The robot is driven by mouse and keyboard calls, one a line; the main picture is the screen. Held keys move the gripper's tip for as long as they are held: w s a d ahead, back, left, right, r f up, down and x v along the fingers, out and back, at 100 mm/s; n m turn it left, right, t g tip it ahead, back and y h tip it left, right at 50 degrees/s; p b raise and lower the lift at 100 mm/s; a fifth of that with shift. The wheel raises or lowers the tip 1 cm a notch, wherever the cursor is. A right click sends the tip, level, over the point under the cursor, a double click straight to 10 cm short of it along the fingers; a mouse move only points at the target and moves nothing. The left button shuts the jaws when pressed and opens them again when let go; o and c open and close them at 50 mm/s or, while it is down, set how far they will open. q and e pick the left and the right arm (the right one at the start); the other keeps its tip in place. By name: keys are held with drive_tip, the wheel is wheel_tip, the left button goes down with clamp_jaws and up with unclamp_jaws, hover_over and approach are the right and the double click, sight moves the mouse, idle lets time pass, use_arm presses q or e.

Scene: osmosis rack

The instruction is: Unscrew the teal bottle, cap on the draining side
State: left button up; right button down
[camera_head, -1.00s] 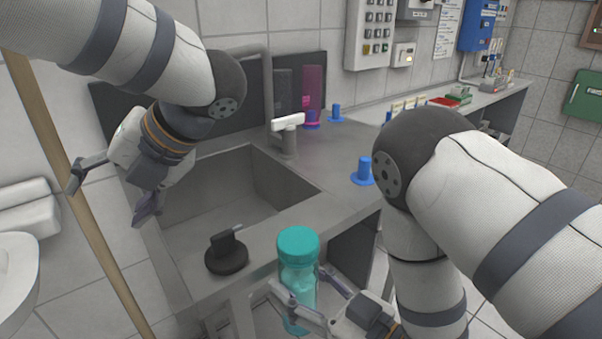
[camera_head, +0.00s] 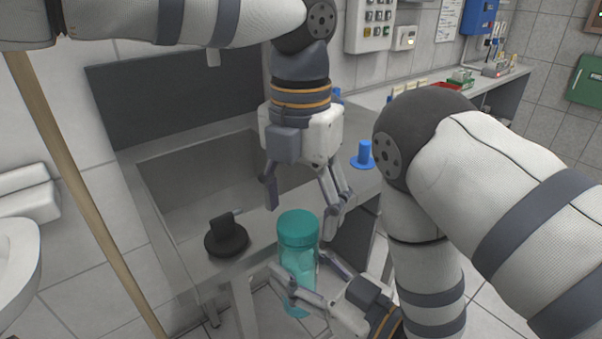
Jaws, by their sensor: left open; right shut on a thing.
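The teal bottle (camera_head: 297,262) is see-through with a darker teal cap (camera_head: 298,226) on top. It is upright, slightly tilted, in front of the sink's front edge. My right gripper (camera_head: 308,281) is shut on the bottle's body, below the cap. My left gripper (camera_head: 304,208) points down, open and empty, just above the cap, with one finger to each side. The fingers look apart from the cap. The draining side (camera_head: 362,124), the grey top right of the sink, is partly hidden by my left gripper and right arm.
The sink basin (camera_head: 168,200) lies left of my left gripper. A black knobbed object (camera_head: 226,236) sits on its front rim. A blue peg on a round base (camera_head: 363,155) stands on the grey top. A wooden pole (camera_head: 75,185) leans at the left.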

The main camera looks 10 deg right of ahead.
use_arm(q)
drive_tip(key=shift+f, duration=0.45)
drive_tip(key=c, duration=1.3)
